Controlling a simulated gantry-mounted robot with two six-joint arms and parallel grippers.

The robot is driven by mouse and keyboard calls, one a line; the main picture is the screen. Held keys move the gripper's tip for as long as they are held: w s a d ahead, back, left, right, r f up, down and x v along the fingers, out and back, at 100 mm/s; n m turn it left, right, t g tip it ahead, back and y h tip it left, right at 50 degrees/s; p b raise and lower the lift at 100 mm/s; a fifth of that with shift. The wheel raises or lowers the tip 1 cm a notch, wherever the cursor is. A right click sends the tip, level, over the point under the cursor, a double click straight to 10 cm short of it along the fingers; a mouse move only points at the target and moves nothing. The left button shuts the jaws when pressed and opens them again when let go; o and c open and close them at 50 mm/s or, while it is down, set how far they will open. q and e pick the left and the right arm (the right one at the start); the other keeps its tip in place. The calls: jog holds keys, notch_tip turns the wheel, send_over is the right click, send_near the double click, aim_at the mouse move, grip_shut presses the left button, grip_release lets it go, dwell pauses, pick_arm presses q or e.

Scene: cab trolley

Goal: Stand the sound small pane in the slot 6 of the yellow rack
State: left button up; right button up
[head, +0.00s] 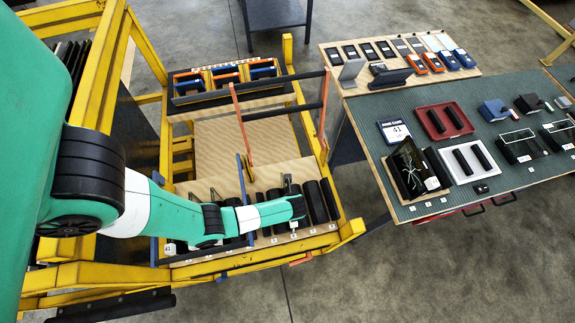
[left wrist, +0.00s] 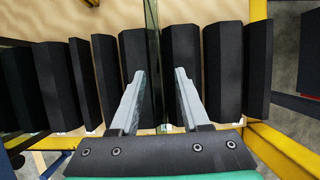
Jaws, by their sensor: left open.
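In the left wrist view a thin clear pane (left wrist: 151,20) is seen edge-on, upright between two black blocks of the yellow rack. My left gripper (left wrist: 161,72) is open, with one finger on each side of the pane's line; contact is not clear. In the head view my left gripper (head: 297,203) is over the front row of black blocks (head: 316,202) in the yellow rack (head: 345,229), and the pane is hardly visible there. The slot labels are too small to read, so I cannot tell which slot holds it. My right gripper is not in view.
A blue upright bar (head: 240,180) and an orange one (head: 240,122) rise from the rack. To the right, a green-topped table (head: 390,110) bears a red tray (head: 425,128), a white tray (head: 486,177) and a dark case with pale lines (head: 408,163).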

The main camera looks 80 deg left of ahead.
pick_arm(q)
jog(key=p+v, duration=0.4)
jog(key=v, duration=0.6)
jog(key=shift+w+d+r, duration=0.1)
jog(key=shift+r, duration=0.1)
jog(key=shift+d+r, duration=0.25)
jog(key=shift+r, duration=0.3)
